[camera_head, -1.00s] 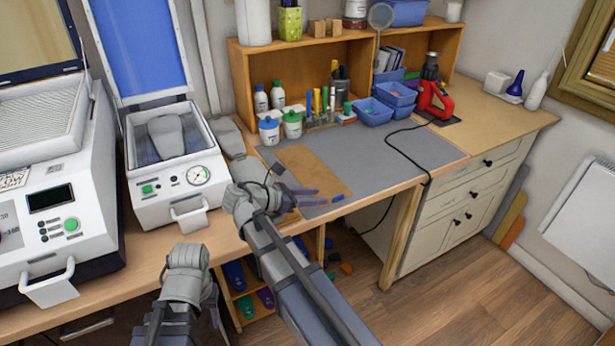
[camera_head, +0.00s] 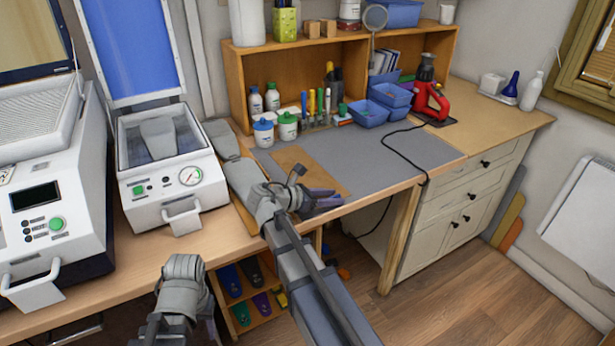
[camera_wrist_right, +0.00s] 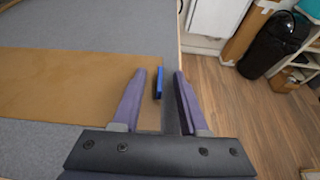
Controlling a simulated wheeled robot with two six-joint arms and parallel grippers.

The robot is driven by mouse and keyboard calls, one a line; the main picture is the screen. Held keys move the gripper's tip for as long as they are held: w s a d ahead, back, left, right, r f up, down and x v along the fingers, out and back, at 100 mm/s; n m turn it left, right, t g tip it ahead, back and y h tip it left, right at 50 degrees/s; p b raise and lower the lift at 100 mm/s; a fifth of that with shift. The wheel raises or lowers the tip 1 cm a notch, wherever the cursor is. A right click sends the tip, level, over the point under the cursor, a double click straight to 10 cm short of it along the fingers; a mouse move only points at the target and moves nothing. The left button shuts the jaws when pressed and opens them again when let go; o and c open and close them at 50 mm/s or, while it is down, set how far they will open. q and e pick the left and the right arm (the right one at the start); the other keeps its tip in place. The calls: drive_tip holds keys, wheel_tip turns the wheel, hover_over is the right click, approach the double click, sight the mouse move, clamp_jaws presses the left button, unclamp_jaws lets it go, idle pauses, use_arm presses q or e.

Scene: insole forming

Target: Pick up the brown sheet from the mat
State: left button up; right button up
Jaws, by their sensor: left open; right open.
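The brown sheet (camera_head: 296,162) lies flat on the grey mat (camera_head: 390,155) near the table's front edge; my right arm hides part of it in the head view. It also shows in the right wrist view (camera_wrist_right: 70,85). My right gripper (camera_head: 325,199) is open and empty at the sheet's near right end. In the right wrist view its fingers (camera_wrist_right: 158,75) are spread, one over the sheet's end and the other past the table edge. My left gripper (camera_head: 183,272) is low in front of the table, away from the sheet; its fingertips are hard to make out.
A small blue item (camera_wrist_right: 158,84) lies by the sheet's end, between the fingers in the wrist view. A white forming machine (camera_head: 170,165) stands left of the mat. Bottles, pens and blue bins (camera_head: 368,112) line the back. A black cable (camera_head: 415,150) crosses the mat's right side.

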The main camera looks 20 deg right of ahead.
clamp_jaws()
idle(0.3)
drive_tip(key=shift+r, duration=0.1)
idle(0.4)
